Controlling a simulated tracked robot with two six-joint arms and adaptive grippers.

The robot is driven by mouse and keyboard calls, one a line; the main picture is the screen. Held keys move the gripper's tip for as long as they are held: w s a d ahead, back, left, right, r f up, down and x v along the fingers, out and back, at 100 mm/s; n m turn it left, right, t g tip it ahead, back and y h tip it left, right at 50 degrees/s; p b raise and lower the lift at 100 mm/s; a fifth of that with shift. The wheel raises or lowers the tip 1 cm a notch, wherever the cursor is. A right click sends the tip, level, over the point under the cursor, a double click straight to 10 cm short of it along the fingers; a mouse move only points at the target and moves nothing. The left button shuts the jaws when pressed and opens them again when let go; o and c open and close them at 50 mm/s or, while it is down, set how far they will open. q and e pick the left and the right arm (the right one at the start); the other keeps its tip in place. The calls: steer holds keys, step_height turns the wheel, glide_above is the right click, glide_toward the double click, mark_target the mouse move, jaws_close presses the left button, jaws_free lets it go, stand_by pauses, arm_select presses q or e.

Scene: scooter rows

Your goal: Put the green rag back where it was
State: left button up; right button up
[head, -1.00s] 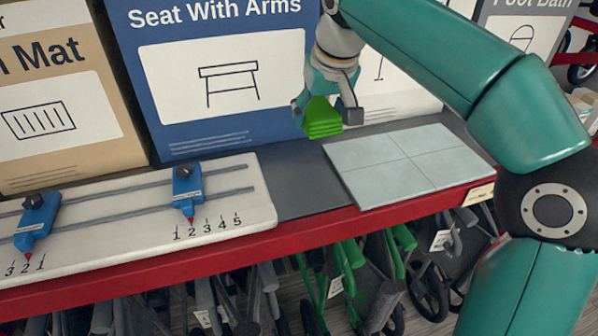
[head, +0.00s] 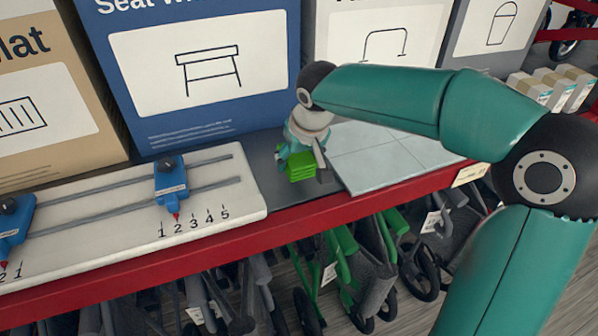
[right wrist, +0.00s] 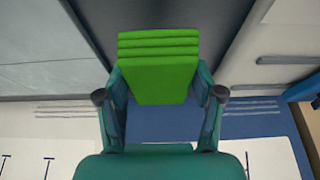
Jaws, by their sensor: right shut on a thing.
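The green rag (head: 299,167) is a bright green folded stack. My right gripper (head: 302,162) is shut on it, over the dark shelf strip between the white slider board and the pale tiled panel. In the right wrist view the rag (right wrist: 158,62) sits between the two fingers of the gripper (right wrist: 158,98), its folded layers showing at the far end. I cannot tell whether the rag touches the shelf. The left gripper is in neither view.
The white board (head: 130,232) with blue sliders (head: 171,184) lies left of the rag. The pale tiled panel (head: 380,155) lies right. Large boxes, one blue (head: 200,70), stand behind. The red shelf edge (head: 300,218) runs in front, with scooters (head: 345,265) below.

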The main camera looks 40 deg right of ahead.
steer(key=shift+f, duration=2.25)
steer(key=shift+f, duration=0.15)
steer(key=o, duration=1.1)
